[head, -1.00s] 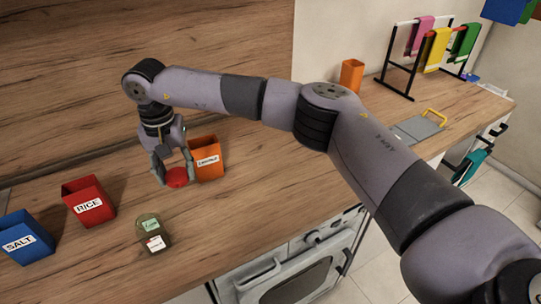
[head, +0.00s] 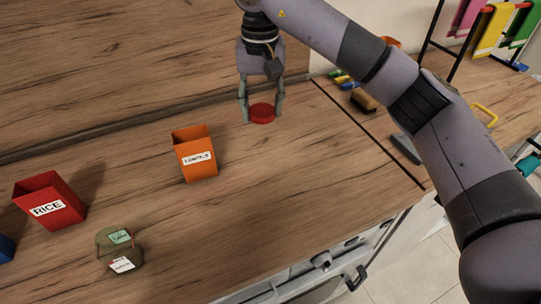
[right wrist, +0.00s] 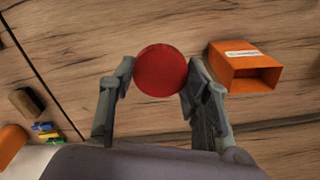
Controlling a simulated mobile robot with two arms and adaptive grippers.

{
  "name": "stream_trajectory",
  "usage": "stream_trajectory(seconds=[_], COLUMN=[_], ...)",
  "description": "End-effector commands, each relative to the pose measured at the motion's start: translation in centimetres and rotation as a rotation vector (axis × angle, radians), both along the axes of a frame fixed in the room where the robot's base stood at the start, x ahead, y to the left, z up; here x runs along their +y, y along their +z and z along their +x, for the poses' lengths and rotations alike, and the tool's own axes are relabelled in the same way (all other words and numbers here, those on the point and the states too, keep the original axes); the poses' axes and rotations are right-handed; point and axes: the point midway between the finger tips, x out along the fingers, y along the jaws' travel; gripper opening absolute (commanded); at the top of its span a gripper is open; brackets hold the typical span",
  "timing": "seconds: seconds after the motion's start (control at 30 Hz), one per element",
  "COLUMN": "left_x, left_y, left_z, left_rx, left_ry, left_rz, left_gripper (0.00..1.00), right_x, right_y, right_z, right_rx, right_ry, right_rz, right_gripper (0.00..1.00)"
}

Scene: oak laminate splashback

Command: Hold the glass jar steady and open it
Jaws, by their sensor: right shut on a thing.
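The glass jar (head: 119,251) stands on the wooden counter at the lower left of the head view. It is olive-green with small labels, and no lid shows on it. My right gripper (head: 262,115) is shut on a round red lid (head: 263,110), well to the right of and behind the jar. In the right wrist view the red lid (right wrist: 161,70) sits between the two fingertips of the right gripper (right wrist: 162,76). My left gripper is not in view.
An orange container (head: 197,165) stands between the jar and the right gripper. A red RICE container (head: 48,203) is left of the jar, with a blue one (head: 6,248) at the edge. A brush (head: 363,101) lies at the back right.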

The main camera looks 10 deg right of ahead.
Motion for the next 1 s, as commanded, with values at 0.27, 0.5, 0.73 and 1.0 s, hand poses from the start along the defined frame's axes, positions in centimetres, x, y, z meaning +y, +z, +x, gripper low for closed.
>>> stream_trajectory(seconds=[0.27, 0.5, 0.73, 1.0], left_x=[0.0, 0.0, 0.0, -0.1], left_y=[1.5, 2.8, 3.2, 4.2], left_z=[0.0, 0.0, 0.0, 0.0], left_rx=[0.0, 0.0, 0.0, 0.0], left_ry=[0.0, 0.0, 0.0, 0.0], left_rz=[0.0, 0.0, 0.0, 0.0], left_gripper=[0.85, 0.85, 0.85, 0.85], right_x=[0.0, 0.0, 0.0, 0.0], right_y=[-6.8, -12.7, -15.0, -18.4], right_z=[-0.2, -0.2, -0.1, -0.2], right_rx=[0.01, 0.008, 0.004, 0.007], right_ry=[-0.001, -0.001, -0.001, -0.001], right_rz=[0.0, 0.001, 0.001, 0.0], right_gripper=[0.1, 0.1, 0.1, 0.1])
